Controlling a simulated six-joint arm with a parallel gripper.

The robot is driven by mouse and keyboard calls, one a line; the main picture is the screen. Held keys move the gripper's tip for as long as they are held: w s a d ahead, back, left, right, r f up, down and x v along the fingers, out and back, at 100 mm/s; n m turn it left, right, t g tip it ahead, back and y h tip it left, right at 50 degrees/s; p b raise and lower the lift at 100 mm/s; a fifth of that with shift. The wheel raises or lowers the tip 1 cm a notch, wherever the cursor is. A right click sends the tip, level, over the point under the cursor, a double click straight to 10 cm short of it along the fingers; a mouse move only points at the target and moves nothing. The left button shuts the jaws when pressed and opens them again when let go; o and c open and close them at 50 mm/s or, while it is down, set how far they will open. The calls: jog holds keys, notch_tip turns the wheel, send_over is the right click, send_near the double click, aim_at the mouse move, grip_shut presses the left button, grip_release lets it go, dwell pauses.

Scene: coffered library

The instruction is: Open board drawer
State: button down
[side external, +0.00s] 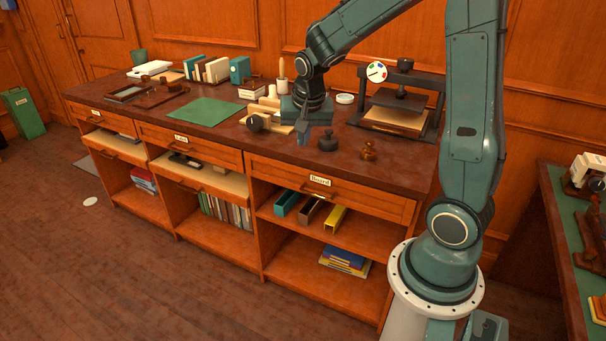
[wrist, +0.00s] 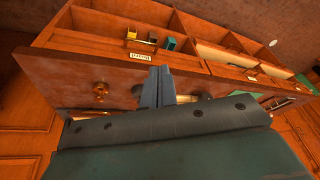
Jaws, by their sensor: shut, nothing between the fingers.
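The board drawer (side external: 370,199) is the right one in the top row of the wooden cabinet. Its front carries a white "Board" label (side external: 319,181) and a handle (side external: 317,194). The drawer is shut, its front flush with the cabinet. In the wrist view the drawer front (wrist: 110,47) appears upside down beyond the fingers, with its label (wrist: 140,57) and handle (wrist: 140,45). My gripper (side external: 302,137) is above the worktop, behind and above the drawer front, apart from the handle. Its fingers (wrist: 157,84) are shut and empty.
Dark and brass knobbed pieces (side external: 327,142) (side external: 369,151) stand on the worktop (side external: 400,172) right of my gripper. A press (side external: 400,100) stands behind them. Open shelves (side external: 300,262) lie below the drawer; floor in front is clear.

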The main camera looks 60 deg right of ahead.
jog(key=w+d+f+m+g, duration=0.1)
jog(key=w+d+f+m, duration=0.15)
jog(key=d+f, duration=0.45)
jog(key=m+g+h, duration=0.1)
jog(key=m+g, duration=0.1)
jog(key=m, duration=0.2)
send_near(321, 187)
jog(key=a+r, duration=0.1)
jog(key=s+a+r, duration=0.1)
jog(key=shift+s+a, duration=0.2)
jog(key=shift+a, duration=0.05)
jog(key=shift+x, duration=4.9)
jog(key=shift+w, duration=0.15)
jog(key=a, duration=3.2)
jog(key=shift+a, duration=0.15)
jog(key=shift+r, duration=0.1)
